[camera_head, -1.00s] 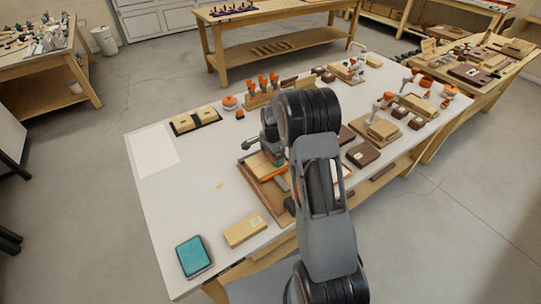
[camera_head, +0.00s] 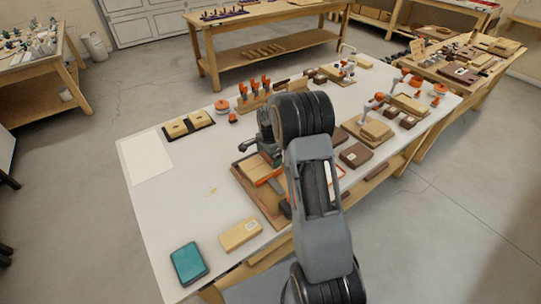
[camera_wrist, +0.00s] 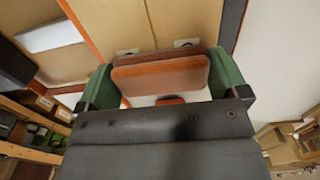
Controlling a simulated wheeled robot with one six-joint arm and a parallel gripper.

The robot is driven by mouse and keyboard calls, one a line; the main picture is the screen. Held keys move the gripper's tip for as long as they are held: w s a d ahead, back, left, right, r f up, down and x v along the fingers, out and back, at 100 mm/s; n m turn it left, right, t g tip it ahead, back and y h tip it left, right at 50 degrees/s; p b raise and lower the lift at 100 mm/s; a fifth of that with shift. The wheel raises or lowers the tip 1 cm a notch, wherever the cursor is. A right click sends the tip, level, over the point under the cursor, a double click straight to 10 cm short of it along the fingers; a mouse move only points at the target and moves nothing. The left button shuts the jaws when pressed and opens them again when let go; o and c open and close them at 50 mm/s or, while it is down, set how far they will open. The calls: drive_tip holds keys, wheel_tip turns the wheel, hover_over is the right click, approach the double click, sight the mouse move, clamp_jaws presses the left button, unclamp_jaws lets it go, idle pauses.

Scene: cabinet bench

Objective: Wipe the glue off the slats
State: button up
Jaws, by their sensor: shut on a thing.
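My gripper (camera_wrist: 163,82) has its two green fingers shut on an orange-brown block (camera_wrist: 160,72) in the wrist view. Light wooden slats (camera_wrist: 185,18) lie just beyond the block, with orange-brown edging beside them. I cannot tell whether the block touches them. In the head view my gripper (camera_head: 268,150) is over a brown wooden tray (camera_head: 252,189) near the table's front edge. An orange piece (camera_head: 267,178) shows there, below the gripper. My arm hides the tray's right part. No glue on the slats can be made out.
A teal pad (camera_head: 188,263) and a pale wooden block (camera_head: 240,234) lie at the table's front left. Wooden assemblies (camera_head: 377,130) stand to the right.

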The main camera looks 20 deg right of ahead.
sight(247, 172)
drive_tip(key=shift+s+a, duration=0.25)
drive_tip(key=shift+a, duration=1.1)
drive_tip(key=shift+s+a, duration=0.3)
drive_tip(key=shift+a, duration=1)
drive_tip(key=shift+s+a, duration=0.25)
drive_tip(key=shift+a, duration=1.1)
drive_tip(key=shift+a, duration=0.1)
drive_tip(key=shift+s+a+b, duration=0.15)
drive_tip(key=shift+a+b, duration=0.15)
drive_tip(key=shift+a, duration=0.55)
drive_tip(key=shift+r+p, duration=2)
drive_tip(key=shift+r, duration=1)
